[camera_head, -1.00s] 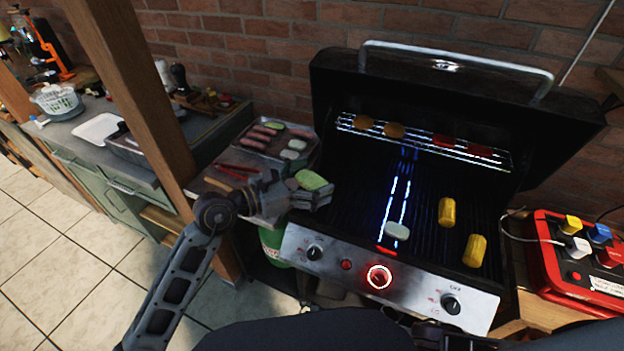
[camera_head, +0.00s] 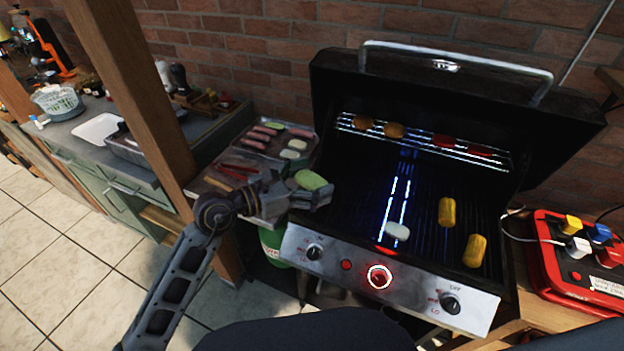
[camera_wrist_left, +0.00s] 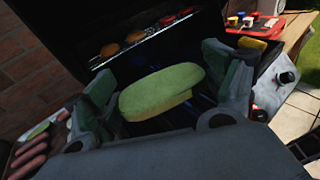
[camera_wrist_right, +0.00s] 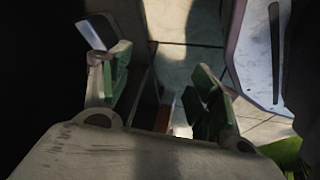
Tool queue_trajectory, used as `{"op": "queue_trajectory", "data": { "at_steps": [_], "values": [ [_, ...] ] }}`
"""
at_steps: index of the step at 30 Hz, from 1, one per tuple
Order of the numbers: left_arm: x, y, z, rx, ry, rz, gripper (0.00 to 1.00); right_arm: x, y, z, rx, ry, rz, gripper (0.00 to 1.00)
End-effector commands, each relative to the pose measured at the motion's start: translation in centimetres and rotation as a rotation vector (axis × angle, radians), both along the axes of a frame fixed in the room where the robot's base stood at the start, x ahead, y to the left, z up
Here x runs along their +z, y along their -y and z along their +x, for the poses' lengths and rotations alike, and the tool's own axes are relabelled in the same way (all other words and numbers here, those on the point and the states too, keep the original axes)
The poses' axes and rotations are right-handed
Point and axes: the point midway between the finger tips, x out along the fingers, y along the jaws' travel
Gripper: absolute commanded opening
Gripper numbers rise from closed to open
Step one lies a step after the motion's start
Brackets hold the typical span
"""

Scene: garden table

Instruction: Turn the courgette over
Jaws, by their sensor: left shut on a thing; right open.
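The courgette (camera_head: 312,180) is a rounded green piece held at my left gripper (camera_head: 318,197), above the grill's left edge. In the left wrist view the courgette (camera_wrist_left: 160,90) lies across between the two fingers, green side up with a yellower edge below. My left gripper is shut on it; the exact finger contact is hard to see. My right gripper (camera_wrist_right: 160,90) shows only in its own wrist view, open and empty, with its fingers well apart over a shaded floor area.
The open grill (camera_head: 420,200) holds a pale piece (camera_head: 397,231) and two yellow pieces (camera_head: 446,212) on its grate. Its upper rack (camera_head: 425,143) bears several pieces. A tray (camera_head: 262,152) of sausages and slices stands left. A red box (camera_head: 575,255) stands right. The grate's middle has free room.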

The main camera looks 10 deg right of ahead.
Motion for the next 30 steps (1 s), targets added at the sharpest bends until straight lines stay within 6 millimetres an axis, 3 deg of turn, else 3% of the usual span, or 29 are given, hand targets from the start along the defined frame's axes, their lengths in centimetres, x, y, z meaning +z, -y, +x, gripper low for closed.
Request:
{"op": "queue_trajectory", "data": {
  "at_steps": [8, 11, 18, 27, 30],
  "values": [
    [0.0, 0.0, 0.0, 0.0, 0.0, 0.0, 0.58, -0.5, 5.7, -2.2, -0.059, 0.013, -0.065, 0.62],
    [0.0, 0.0, 0.0, 0.0, 0.0, 0.0, 0.58, -1.0, 8.0, -3.9, -0.093, -0.002, -0.091, 0.62],
    [0.0, 0.0, 0.0, 0.0, 0.0, 0.0, 0.58, -2.9, 11.0, -10.8, -0.216, -0.121, -0.109, 0.62],
    [0.0, 0.0, 0.0, 0.0, 0.0, 0.0, 0.58, -4.7, 11.9, -19.9, -0.375, -0.294, -0.104, 0.62],
    [0.0, 0.0, 0.0, 0.0, 0.0, 0.0, 0.58, -5.0, 12.0, -22.0, -0.415, -0.337, -0.102, 0.62]
  ]
}}
